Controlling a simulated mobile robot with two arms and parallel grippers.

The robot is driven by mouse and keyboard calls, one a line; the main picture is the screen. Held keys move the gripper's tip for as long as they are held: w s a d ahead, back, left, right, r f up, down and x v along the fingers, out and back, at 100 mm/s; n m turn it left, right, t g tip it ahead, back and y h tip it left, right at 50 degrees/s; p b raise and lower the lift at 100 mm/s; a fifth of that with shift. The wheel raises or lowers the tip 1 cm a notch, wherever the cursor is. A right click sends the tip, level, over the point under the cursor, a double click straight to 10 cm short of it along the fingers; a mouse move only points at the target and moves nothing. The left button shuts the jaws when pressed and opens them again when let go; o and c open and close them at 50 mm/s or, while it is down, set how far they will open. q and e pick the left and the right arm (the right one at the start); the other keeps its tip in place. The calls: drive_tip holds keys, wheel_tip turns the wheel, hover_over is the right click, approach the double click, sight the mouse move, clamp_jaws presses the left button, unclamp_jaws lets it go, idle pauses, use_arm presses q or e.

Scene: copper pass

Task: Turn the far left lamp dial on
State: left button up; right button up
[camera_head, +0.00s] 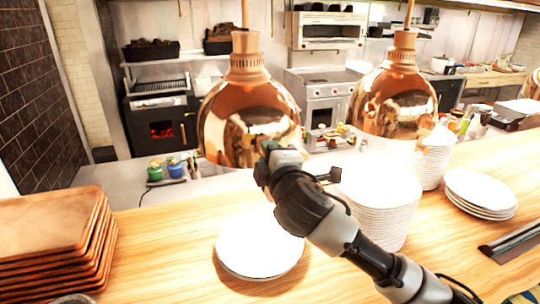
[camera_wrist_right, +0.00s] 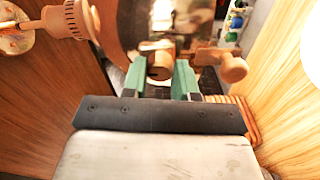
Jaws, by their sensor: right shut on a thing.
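In the right wrist view, the green fingers of the right gripper (camera_wrist_right: 160,82) are shut on a round copper-coloured dial (camera_wrist_right: 160,65). Another copper-coloured knob-like piece (camera_wrist_right: 232,68) sticks out to the right of the fingers. The dial's marking and its turned position cannot be read. My left gripper is not in view.
The right lamp (camera_head: 392,100) hangs beside it. A white plate stack (camera_head: 258,250) and a taller one (camera_head: 378,215) stand on the wooden counter (camera_head: 150,250) under my arm. Brown trays (camera_head: 50,240) are piled at the left. The counter between trays and plates is clear.

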drive_tip(key=o, duration=0.9)
drive_tip(key=shift+a, duration=0.1)
drive_tip(key=shift+s, duration=0.1)
drive_tip(key=b+v, duration=0.4)
drive_tip(key=v, duration=0.6)
drive_tip(key=shift+s+f+b, duration=0.1)
drive_tip(key=shift+s+b, duration=0.2)
drive_tip(key=shift+b, duration=0.05)
